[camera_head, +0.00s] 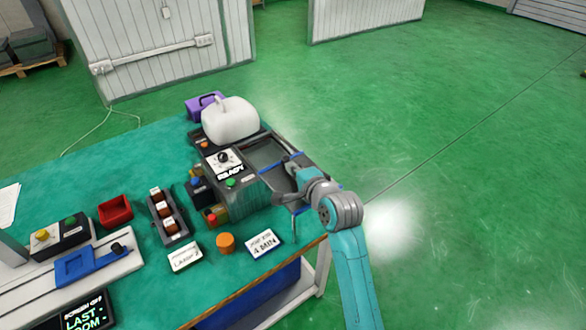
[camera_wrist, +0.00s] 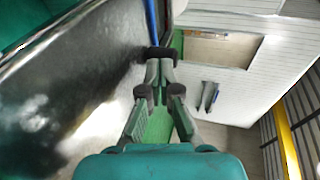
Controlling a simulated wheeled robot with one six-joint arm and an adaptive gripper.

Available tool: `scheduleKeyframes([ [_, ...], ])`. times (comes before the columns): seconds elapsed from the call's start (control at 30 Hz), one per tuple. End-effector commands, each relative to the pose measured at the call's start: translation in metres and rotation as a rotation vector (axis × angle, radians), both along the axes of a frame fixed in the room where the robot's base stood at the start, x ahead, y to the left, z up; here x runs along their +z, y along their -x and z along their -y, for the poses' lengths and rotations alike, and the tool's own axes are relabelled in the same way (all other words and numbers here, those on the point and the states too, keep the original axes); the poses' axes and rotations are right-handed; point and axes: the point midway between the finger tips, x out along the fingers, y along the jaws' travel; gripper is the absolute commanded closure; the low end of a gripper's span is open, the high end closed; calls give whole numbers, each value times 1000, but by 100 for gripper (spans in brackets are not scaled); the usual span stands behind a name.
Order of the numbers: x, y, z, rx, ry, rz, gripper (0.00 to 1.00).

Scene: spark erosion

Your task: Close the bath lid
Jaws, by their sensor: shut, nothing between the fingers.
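The dark grey bath (camera_head: 262,152) is at the right end of the machine on the green table, with blue edging along its side. I cannot tell which part is the lid or how far it stands open. My gripper (camera_head: 288,166) is at the bath's right side, partly hidden by my own wrist. In the wrist view my gripper (camera_wrist: 160,56) is shut and empty. A blue bar (camera_wrist: 152,22) lies just beyond its fingertips, beside a dark glossy panel (camera_wrist: 75,85). I cannot tell whether the fingers touch either.
A white rounded container (camera_head: 230,121) and a purple box (camera_head: 203,105) stand behind the machine. An orange cylinder (camera_head: 226,243) and a sign (camera_head: 263,243) stand in front. Open green floor (camera_head: 430,150) lies to the right.

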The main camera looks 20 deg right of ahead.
Motion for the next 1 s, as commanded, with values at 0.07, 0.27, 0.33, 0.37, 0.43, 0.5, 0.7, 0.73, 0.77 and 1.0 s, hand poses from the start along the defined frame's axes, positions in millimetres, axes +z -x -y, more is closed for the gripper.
scheduleKeyframes([
  [0.07, 0, -1, 0, 0, 0, 0, 100],
  [0.27, 0, -1, 0, 0, 0, 0, 100],
  [0.33, 0, -1, 0, 0, 0, 0, 100],
  [0.37, 0, -2, -1, 0, 0, 0, 100],
  [0.43, 1, -6, -2, 0, 1, 1, 100],
  [0.5, 1, -13, -5, 1, 1, 0, 100],
  [0.7, 1, -54, -18, 3, 1, 0, 100],
  [0.73, 2, -62, -21, 3, 1, 1, 100],
  [0.77, 1, -70, -24, 3, 1, 1, 100],
  [1.0, 1, -125, -41, 2, 2, 0, 100],
])
